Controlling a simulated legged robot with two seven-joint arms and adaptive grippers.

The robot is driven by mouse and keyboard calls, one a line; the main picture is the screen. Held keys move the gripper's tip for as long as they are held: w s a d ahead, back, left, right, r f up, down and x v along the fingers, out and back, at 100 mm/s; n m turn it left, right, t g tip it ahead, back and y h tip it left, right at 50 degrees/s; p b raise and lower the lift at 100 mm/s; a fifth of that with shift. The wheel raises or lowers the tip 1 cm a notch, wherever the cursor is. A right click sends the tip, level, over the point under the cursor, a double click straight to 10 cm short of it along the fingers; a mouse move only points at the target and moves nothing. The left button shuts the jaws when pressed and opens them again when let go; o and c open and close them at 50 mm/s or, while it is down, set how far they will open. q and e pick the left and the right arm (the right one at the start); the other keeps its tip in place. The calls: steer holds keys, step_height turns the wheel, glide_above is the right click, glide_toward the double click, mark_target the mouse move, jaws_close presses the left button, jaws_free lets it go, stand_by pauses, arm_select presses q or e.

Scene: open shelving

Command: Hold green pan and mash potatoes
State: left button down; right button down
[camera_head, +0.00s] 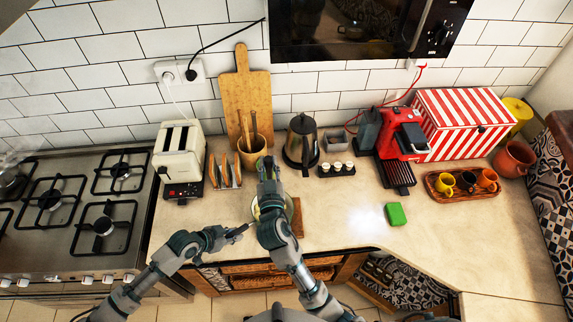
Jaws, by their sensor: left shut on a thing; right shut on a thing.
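The pan (255,210) sits on a brown wooden board (297,218) near the counter's front edge. Only a pale part of the pan shows; my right arm covers most of it, and the potatoes cannot be made out. My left gripper (238,232) is low at the pan's left front side, shut on its dark handle. My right gripper (268,170) is above and behind the pan, shut on what seems to be the masher. A small green bit shows at its fingers; the rest of the masher is hidden.
A stove (75,215) is at left, with a toaster (180,155) beside it. A utensil pot (251,152), kettle (300,143), red coffee machine (400,140) and cup tray (436,191) stand along the back. A green sponge (396,214) lies on otherwise clear counter at right.

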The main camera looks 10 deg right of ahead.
steer(key=shift+d+f, duration=0.15)
steer(key=shift+f, duration=5.7)
steer(key=shift+d, duration=0.1)
